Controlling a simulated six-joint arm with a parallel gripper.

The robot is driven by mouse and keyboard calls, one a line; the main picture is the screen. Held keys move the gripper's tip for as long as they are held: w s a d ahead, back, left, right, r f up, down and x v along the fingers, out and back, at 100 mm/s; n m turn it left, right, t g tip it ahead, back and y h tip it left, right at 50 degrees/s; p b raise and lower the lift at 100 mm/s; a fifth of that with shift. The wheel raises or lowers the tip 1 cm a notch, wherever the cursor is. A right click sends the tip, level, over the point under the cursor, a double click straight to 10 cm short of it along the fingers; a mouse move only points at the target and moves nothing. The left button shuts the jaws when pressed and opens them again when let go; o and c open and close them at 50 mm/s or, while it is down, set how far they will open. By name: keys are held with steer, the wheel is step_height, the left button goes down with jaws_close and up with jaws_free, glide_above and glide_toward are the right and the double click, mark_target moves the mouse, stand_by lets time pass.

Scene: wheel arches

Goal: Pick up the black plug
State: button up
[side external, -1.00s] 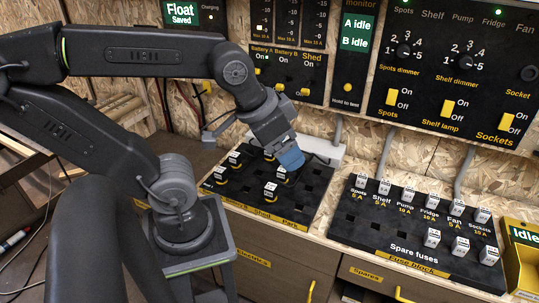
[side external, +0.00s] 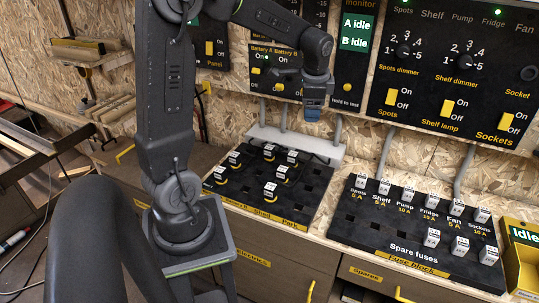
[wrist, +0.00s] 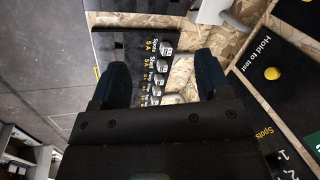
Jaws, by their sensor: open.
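In the side external view, several black plugs with white label tops and yellow rims, one of them at the board's front (side external: 270,188), stand in the black socket board (side external: 315,180) left of centre. They look alike, and I cannot tell their labels apart. My gripper (side external: 312,114), with blue fingertips, hangs high above the back right of this board, in front of the wall panels. In the wrist view my gripper (wrist: 163,62) has its two fingers wide apart with nothing between them. The wrist view shows no plug between the fingers, only fuses farther off.
The fuse block (side external: 345,225) with several white fuses (side external: 432,238) stands to the right. A white rail (side external: 290,143) runs behind the socket board, with grey conduits above it. Switch panels (side external: 450,70) cover the wall. A yellow box (side external: 525,260) is at the far right.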

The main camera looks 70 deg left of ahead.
steer(key=w+a+f+m+g, duration=0.1)
steer(key=a+f+g, duration=0.1)
steer(key=a+f, duration=0.55)
steer(key=m+g, duration=0.2)
steer(key=m, duration=0.1)
glide_toward(270, 147)
steer(key=shift+h, duration=0.3)
steer(key=x, duration=0.6)
steer(key=shift+a+r, duration=0.1)
steer(key=shift+a, duration=0.15)
steer(key=shift+x, duration=3.1)
steer(key=c, duration=1)
steer(key=shift+r, duration=0.1)
